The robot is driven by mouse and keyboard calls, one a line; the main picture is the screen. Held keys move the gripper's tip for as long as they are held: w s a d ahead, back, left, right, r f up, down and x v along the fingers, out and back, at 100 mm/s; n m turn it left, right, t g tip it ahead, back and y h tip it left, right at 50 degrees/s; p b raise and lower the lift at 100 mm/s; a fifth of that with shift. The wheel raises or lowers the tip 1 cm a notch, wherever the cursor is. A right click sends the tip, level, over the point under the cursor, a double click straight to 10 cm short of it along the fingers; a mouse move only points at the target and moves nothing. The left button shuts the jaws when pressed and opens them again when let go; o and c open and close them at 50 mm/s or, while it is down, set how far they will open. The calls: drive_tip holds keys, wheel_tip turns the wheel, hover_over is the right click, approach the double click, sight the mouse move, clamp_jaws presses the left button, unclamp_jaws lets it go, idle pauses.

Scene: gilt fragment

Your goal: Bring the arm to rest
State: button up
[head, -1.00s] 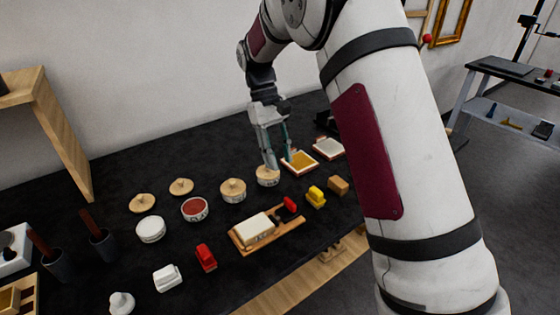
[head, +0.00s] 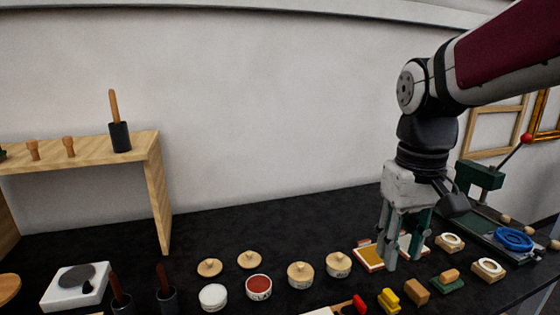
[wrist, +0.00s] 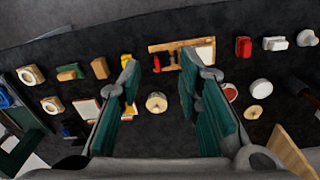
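My gripper (head: 404,262) hangs from my arm over the right part of the dark table, fingers pointing down. In the wrist view my gripper (wrist: 158,85) has its two green-padded fingers wide apart, with nothing held between them. A round jar with a wooden knobbed lid (wrist: 156,102) shows on the table below, between the fingers. In the head view the fingers partly cover the framed trays (head: 368,254) behind them.
Lidded jars (head: 301,274), an open jar of red (head: 259,286) and small coloured blocks (head: 389,300) stand left and in front. A green press (head: 481,174) and blue ring (head: 514,239) are at right. A wooden shelf (head: 160,190) stands at left.

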drive_tip(key=s+f+m+t, duration=0.1)
drive_tip(key=s+t, duration=0.2)
drive_tip(key=s, duration=1.1)
drive_tip(key=shift+f+m+t, duration=0.3)
drive_tip(key=shift+f+t, duration=0.1)
